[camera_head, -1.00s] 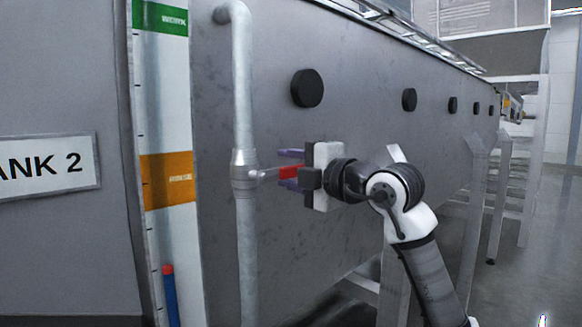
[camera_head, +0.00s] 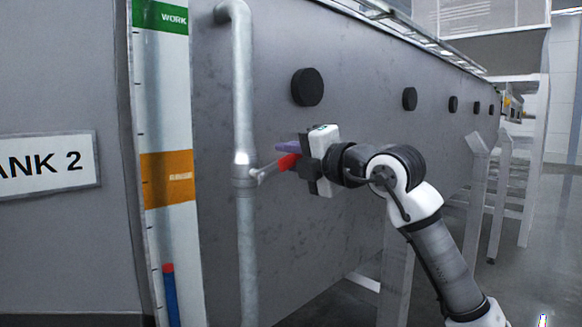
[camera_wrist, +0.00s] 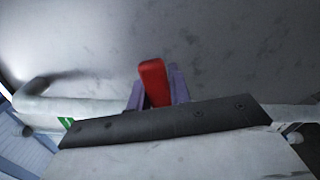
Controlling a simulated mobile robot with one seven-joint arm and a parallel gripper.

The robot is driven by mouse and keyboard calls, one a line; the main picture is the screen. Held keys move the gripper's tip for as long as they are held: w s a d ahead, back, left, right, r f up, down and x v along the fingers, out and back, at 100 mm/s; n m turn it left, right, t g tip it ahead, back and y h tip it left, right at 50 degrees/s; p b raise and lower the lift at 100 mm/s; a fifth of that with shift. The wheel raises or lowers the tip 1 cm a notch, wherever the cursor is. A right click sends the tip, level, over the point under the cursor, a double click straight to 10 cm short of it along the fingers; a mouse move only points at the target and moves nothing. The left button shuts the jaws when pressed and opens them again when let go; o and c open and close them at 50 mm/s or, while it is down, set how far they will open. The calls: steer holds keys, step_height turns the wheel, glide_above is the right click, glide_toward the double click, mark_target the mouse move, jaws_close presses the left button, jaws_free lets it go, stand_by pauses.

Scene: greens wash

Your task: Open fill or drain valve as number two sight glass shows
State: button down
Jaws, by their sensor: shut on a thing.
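A sight glass (camera_head: 175,240) stands upright at the left, beside the "TANK 2" plate (camera_head: 48,165). Its blue column (camera_head: 171,300) ends in a red top (camera_head: 168,268), below the orange band (camera_head: 167,178) and well below the green "WORK" band (camera_head: 160,15). A valve (camera_head: 243,170) sits on the vertical grey pipe (camera_head: 243,90). Its lever with a red grip (camera_head: 288,162) points right and slightly up. My gripper (camera_head: 293,154) is shut on this grip, which also shows between the purple fingers in the wrist view (camera_wrist: 154,85). The lower finger is hidden in the head view.
The grey tank wall (camera_head: 330,95) with several round black knobs (camera_head: 307,87) runs behind the pipe and recedes right. Support legs (camera_head: 480,200) stand at the right. Open floor (camera_head: 540,240) lies beyond them.

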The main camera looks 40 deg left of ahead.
steer(key=shift+s+r+n, duration=0.2)
steer(key=shift+r+n, duration=0.4)
steer(key=shift+n, duration=0.3)
steer(key=c, duration=1.3)
jaws_free()
steer(key=d+b, duration=0.1)
steer(key=d, duration=0.3)
steer(key=d+b, duration=0.2)
steer(key=d, duration=0.3)
steer(key=s+d+b, duration=0.1)
steer(key=d, duration=0.3)
steer(key=shift+s+d, duration=0.1)
steer(key=shift+d, duration=0.3)
steer(key=shift+a, duration=0.1)
